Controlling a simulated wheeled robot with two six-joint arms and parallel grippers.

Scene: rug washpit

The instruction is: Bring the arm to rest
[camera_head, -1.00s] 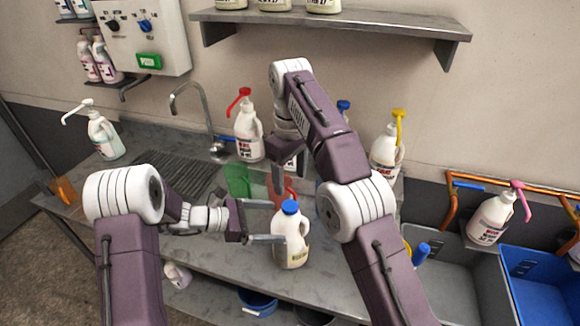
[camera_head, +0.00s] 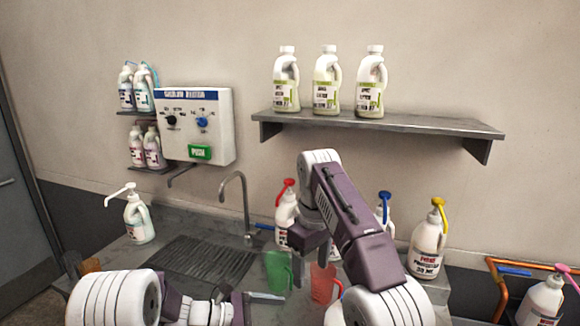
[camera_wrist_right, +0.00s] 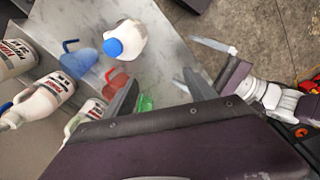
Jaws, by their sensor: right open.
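My right arm reaches up over the counter in the head view and bends down. Its gripper (camera_head: 299,262) hangs above the sink counter, near a green jug (camera_head: 278,270) and a red jug (camera_head: 322,283). In the right wrist view its two fingers (camera_wrist_right: 160,93) stand apart with nothing held between them. My left gripper (camera_head: 262,297) is low in the head view, partly cut off by the bottom edge. In the right wrist view the left gripper's fingers (camera_wrist_right: 198,66) are spread and empty. A white blue-capped bottle (camera_wrist_right: 128,40) stands on the counter, apart from both grippers.
A sink tap (camera_head: 243,200) and ribbed drainboard (camera_head: 205,260) lie left. White pump bottles, including a yellow-topped one (camera_head: 427,240), stand along the wall. A shelf (camera_head: 380,122) above holds three bottles. A blue jug (camera_wrist_right: 80,62) is beside the blue-capped bottle.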

